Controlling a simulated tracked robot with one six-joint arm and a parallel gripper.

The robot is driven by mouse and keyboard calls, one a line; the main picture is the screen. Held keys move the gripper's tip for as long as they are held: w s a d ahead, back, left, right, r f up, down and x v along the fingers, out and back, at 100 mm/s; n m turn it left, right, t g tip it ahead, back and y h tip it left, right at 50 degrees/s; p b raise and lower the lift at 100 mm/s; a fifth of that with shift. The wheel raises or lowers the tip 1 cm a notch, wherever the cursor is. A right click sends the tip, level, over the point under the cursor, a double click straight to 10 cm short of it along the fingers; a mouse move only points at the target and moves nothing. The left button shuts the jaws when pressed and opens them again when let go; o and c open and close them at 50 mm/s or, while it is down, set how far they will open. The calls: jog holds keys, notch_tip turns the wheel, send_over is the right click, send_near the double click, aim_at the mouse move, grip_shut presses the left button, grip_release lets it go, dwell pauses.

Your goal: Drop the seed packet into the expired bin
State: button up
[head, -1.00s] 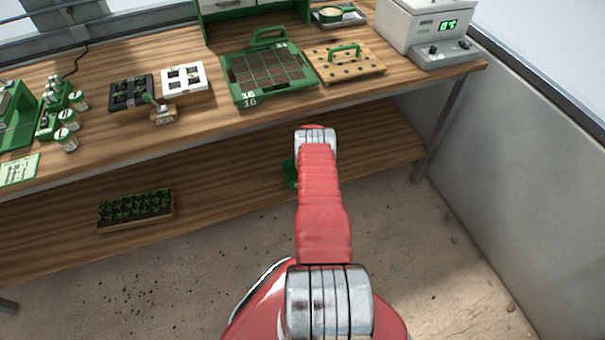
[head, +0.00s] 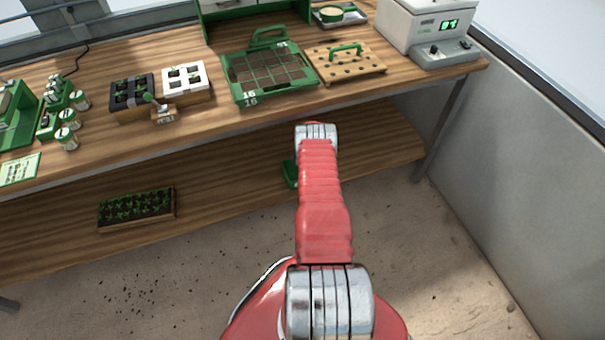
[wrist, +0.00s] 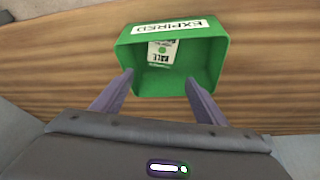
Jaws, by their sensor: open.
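The green expired bin (wrist: 222,62) sits on the wooden lower shelf in the wrist view, with a white EXPIRED label on its far rim. In the head view only a sliver of the bin (head: 290,174) shows beside my arm. The seed packet (wrist: 161,52), pale with a green mark and dark lettering, is inside the bin by its far wall. My gripper (wrist: 158,80) is open and empty. Its fingertips are spread at the near part of the bin, with the packet beyond them. In the head view my arm hides the gripper.
The lower shelf (head: 235,180) holds a seedling tray (head: 136,208) at left. The bench above carries a green seeder tray (head: 268,75), a wooden dibber board (head: 345,62), a white machine (head: 425,30) and several small jars. A grey wall stands at right.

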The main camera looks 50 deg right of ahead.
jog(key=v, duration=1.3)
jog(key=shift+s, duration=0.2)
jog(key=shift+a+f, duration=0.1)
dwell(0.9)
jog(key=s+a+g+y, duration=0.1)
jog(key=s+a+y, duration=0.3)
jog(key=a, duration=0.5)
jog(key=a+r+n+g, duration=0.1)
jog(key=a+r, duration=0.9)
jog(key=r, duration=0.5)
jog(key=a+r+n+g, duration=0.1)
jog(key=a+r, duration=1)
jog(key=r, duration=0.4)
jog(key=s+a+r+n+t, duration=0.2)
jog(key=s+a+r, duration=0.4)
jog(key=a+r, duration=0.6)
jog(key=s+a+r+n+t, duration=0.3)
jog(key=s+a+r+n, duration=0.2)
jog(key=a+r, duration=0.6)
notch_tip(320, 180, up, 3)
jog(key=shift+s+a+t+h, duration=0.3)
jog(key=shift+s+a+h, duration=0.1)
jog(key=shift+s, duration=0.85)
